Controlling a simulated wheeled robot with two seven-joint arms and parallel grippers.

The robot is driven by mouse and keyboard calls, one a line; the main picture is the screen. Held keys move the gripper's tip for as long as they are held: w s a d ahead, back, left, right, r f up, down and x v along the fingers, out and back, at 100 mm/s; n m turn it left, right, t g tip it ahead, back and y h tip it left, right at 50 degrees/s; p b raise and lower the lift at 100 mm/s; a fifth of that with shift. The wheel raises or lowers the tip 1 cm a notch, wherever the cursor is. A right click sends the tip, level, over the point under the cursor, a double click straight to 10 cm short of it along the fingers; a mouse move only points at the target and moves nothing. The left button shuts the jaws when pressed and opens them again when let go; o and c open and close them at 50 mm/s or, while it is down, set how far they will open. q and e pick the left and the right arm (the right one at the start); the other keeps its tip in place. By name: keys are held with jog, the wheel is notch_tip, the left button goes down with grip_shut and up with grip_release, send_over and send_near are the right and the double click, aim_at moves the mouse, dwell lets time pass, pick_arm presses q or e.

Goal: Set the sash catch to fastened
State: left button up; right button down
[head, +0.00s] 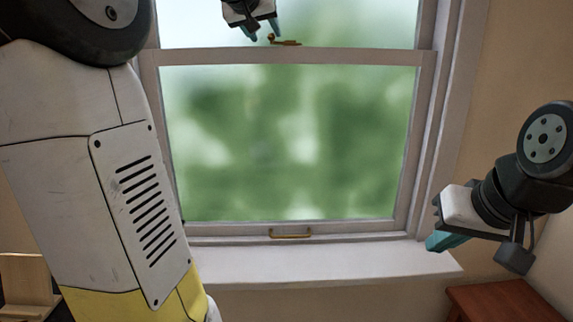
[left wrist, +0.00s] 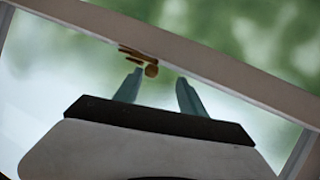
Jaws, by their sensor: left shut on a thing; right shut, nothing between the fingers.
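The brass sash catch (head: 287,43) sits on the meeting rail of the window, near the top of the head view. Its small round knob is at its left end there, and its arm lies roughly along the rail. In the left wrist view the catch (left wrist: 137,54) shows with its knob at the fingertips. My left gripper (head: 265,32) comes down from above and is shut on the catch at the knob end; its two teal fingers (left wrist: 157,84) stand somewhat apart. My right gripper (head: 437,241) is shut and empty, at the right by the window frame, far from the catch.
The window has a brass sash lift (head: 290,233) on its bottom rail and a white sill (head: 320,264) below. A reddish-brown wooden piece of furniture (head: 500,300) stands at bottom right. A light wooden object (head: 27,281) is at bottom left. My left arm covers much of the left side.

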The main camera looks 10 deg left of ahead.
pick_arm(q)
jog(key=v, duration=0.7)
jog(key=s+d+f+g, duration=0.2)
jog(key=s+f, duration=0.4)
jog(key=f, duration=0.3)
jog(key=s+d+f+m+g+h, duration=0.1)
jog(key=s+d+f, duration=0.3)
jog(key=f, duration=0.6)
jog(key=s+d+f+m+g+h, duration=0.1)
jog(key=s+d+f+g, duration=0.1)
jog(key=s+f, duration=0.6)
jog(key=shift+d+f+g, duration=0.4)
jog(key=shift+d+f, duration=0.1)
jog(key=shift+f, duration=0.35)
jog(key=shift+c, duration=0.4)
